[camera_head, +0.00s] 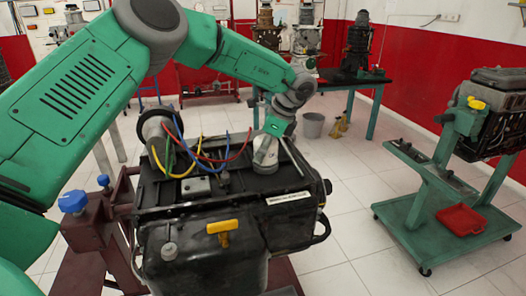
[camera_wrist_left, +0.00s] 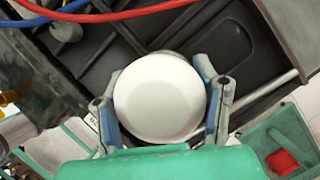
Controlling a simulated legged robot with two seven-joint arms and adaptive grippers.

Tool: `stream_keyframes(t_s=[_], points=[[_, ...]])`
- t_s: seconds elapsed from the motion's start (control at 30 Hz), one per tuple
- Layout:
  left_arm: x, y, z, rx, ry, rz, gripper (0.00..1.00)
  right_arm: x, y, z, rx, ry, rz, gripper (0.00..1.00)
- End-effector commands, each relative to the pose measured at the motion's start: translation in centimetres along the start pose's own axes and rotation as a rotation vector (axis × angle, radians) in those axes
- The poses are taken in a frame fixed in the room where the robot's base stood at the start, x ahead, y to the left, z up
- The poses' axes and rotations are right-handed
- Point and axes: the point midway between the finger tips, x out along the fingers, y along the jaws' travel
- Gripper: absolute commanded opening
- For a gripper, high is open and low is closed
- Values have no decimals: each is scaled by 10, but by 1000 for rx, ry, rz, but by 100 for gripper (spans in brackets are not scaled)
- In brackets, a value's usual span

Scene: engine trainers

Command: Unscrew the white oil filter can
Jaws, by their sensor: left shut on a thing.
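The white oil filter can (camera_wrist_left: 160,97) shows as a round white top in the left wrist view. My left gripper (camera_wrist_left: 160,105) has one finger on each side of it and is shut on it. In the head view my green left arm reaches over the engine, and the white can (camera_head: 265,152) shows below the wrist at the engine's right side, with my left gripper (camera_head: 268,140) at its top. The engine (camera_head: 220,215) is dark, with a yellow handle on its front. My right gripper is not in view.
Red, blue and yellow cables (camera_head: 195,160) arch over the engine left of the can. A dark red stand (camera_head: 95,240) holds the engine. A green trolley (camera_head: 430,215) with another engine and a red tray (camera_head: 461,220) stands at right. The tiled floor between is clear.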

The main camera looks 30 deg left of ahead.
Motion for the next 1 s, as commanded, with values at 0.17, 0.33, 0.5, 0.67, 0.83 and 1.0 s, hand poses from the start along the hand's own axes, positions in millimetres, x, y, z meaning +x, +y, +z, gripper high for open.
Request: stream_keyframes(t_s=[0.17,0.33,0.5,0.67,0.83,1.0], points=[[1,1,-3,-100,3,44,26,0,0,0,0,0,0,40],[1,1,-3,-164,4,70,26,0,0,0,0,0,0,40],[0,1,-3,-199,4,83,26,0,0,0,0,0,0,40],[-1,1,-3,-211,5,86,26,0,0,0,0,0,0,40],[-1,0,-3,-212,6,85,26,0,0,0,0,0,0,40],[-2,0,-3,-212,7,83,59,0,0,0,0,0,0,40]])
